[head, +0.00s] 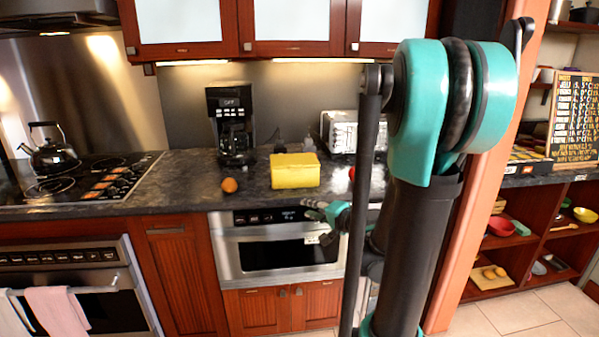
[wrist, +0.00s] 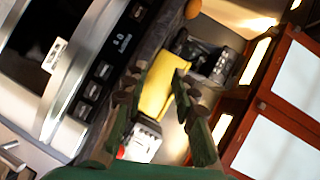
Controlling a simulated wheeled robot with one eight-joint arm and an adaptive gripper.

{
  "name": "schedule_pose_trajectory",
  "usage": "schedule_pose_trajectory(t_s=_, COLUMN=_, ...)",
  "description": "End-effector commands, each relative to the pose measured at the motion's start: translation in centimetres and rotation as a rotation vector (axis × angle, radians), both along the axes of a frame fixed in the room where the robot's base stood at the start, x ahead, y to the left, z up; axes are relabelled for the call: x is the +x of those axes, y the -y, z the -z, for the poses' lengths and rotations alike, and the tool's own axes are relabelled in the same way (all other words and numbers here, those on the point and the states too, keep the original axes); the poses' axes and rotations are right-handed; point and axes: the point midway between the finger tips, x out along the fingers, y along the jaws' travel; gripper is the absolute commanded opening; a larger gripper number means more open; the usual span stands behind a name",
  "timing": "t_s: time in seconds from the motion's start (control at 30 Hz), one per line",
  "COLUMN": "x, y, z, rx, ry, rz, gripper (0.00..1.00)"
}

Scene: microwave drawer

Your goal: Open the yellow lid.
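A yellow box (head: 294,176) stands on the dark counter, and its yellow lid (head: 293,159) looks closed on top. In the wrist view the yellow box (wrist: 155,92) shows beyond and between my fingers, its near part partly hidden by them. My gripper (head: 308,208) is in front of the counter edge, near the top of the microwave drawer, below and a little right of the box. In the wrist view my gripper (wrist: 160,72) has its two fingers apart with nothing held between them. It appears not to touch the box.
An orange (head: 229,185) lies left of the box, and a coffee maker (head: 232,125) stands behind it. A white toaster (head: 340,131) is at the right. The microwave drawer (head: 280,252) is under the counter. Upper cabinets (head: 290,48) hang above.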

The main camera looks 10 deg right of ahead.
Motion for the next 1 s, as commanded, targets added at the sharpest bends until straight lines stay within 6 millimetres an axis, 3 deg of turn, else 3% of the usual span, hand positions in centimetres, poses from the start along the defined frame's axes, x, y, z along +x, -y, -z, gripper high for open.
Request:
schedule_pose_trajectory(t_s=0.13, x=2.7, y=3.5, z=-2.8, rx=0.196, ry=0.077, rz=0.111, gripper=0.28)
schedule_pose_trajectory(t_s=0.33, x=3.8, y=5.6, z=-4.3, rx=0.314, ry=0.122, rz=0.171, gripper=0.28)
schedule_pose_trajectory(t_s=0.57, x=6.0, y=4.8, z=-4.4, rx=0.321, ry=0.123, rz=0.171, gripper=0.28)
schedule_pose_trajectory(t_s=1.0, x=14.0, y=1.5, z=-4.3, rx=0.320, ry=0.123, rz=0.170, gripper=0.28)
